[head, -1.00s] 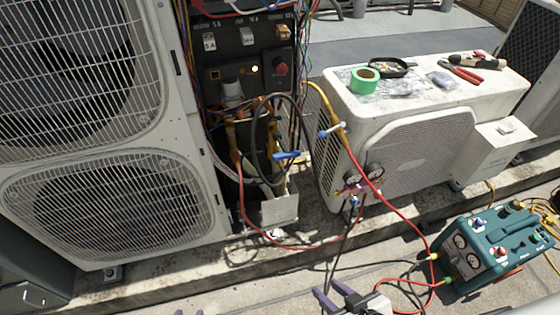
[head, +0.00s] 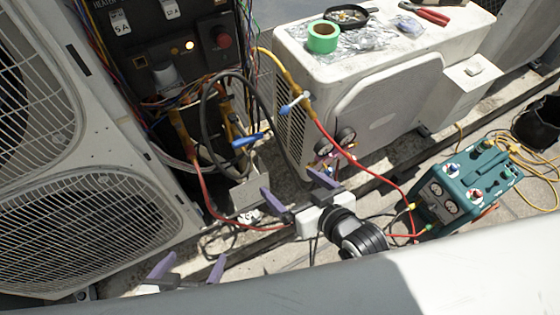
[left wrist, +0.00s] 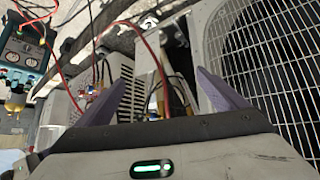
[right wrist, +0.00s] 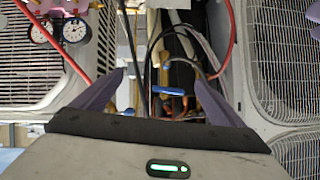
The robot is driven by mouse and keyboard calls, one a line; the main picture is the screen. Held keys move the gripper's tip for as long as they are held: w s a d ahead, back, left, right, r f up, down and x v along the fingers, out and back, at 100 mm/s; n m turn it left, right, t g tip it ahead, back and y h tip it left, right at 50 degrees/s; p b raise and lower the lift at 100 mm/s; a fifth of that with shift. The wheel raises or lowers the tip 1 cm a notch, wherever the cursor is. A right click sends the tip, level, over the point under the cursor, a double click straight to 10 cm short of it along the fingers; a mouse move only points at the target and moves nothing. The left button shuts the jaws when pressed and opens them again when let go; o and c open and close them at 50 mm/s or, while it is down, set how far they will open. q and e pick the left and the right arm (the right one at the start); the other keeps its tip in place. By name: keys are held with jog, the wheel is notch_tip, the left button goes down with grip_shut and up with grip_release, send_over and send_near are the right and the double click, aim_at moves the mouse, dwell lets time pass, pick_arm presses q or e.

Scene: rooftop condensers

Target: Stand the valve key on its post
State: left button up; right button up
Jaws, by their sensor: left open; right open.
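I cannot pick out the valve key or its post for certain. A blue lever handle (head: 250,140) sits among brass fittings and a black hose in the open service bay; it also shows in the right wrist view (right wrist: 168,91). A second, pale blue handle (head: 291,104) is on the yellow and red hose joint. My right gripper (head: 298,190) is open and empty, in front of the bay and below the blue handle. My left gripper (head: 188,268) is open and empty, lower left, before the large condenser; its purple fingers frame the left wrist view (left wrist: 150,90).
A white condenser (head: 400,60) stands right of the bay, with green tape (head: 323,36), a black tray (head: 347,17) and red pliers (head: 432,16) on top. Gauges (head: 335,143) hang at its corner. A red hose (head: 370,170) runs to the teal machine (head: 468,185).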

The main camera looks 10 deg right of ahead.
jog(key=t+y, duration=0.1)
send_near(250, 142)
jog(key=b+x, duration=0.2)
jog(key=x, duration=0.6)
jog(key=shift+w+a, duration=0.1)
jog(key=shift+f, duration=0.1)
jog(key=c, duration=1.5)
